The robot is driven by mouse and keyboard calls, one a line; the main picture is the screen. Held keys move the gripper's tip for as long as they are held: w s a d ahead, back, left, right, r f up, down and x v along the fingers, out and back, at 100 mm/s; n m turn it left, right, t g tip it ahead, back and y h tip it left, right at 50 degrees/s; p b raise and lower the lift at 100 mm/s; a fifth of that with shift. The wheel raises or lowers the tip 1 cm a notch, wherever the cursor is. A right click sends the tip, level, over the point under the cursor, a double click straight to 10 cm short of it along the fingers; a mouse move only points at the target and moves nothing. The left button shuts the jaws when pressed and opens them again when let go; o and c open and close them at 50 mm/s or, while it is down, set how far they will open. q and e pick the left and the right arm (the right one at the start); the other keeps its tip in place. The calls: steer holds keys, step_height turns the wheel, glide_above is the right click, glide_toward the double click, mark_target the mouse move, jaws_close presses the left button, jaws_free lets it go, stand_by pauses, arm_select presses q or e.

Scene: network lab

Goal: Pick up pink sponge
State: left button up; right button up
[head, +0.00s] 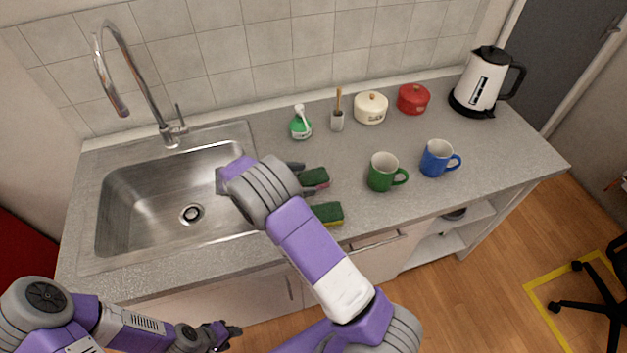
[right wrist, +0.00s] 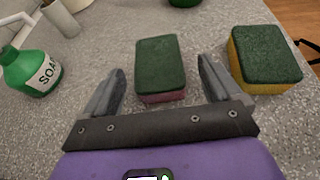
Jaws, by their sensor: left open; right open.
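The pink sponge (right wrist: 160,97) has a dark green top and a pink lower layer. It lies flat on the counter, and in the head view (head: 321,186) its pink edge shows just beyond my right gripper. My right gripper (right wrist: 160,80) is open in the right wrist view, with one finger on each side of the sponge's near end; I cannot tell whether they touch it. In the head view my right wrist partly hides the right gripper (head: 297,176). My left gripper (head: 228,333) is open and empty, low in front of the counter.
A yellow sponge with a green top (head: 328,213) lies close by, nearer the counter's front edge. A green mug (head: 381,172) and a blue mug (head: 436,158) stand to the right. A soap bottle (head: 300,124) stands behind. The sink (head: 140,205) is left.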

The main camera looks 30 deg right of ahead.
mark_target(307, 178)
steer(key=x, duration=0.4)
steer(key=shift+w+d+f, duration=0.1)
steer(key=shift+d, duration=0.1)
steer(key=shift+c, duration=0.4)
steer(key=c, duration=1)
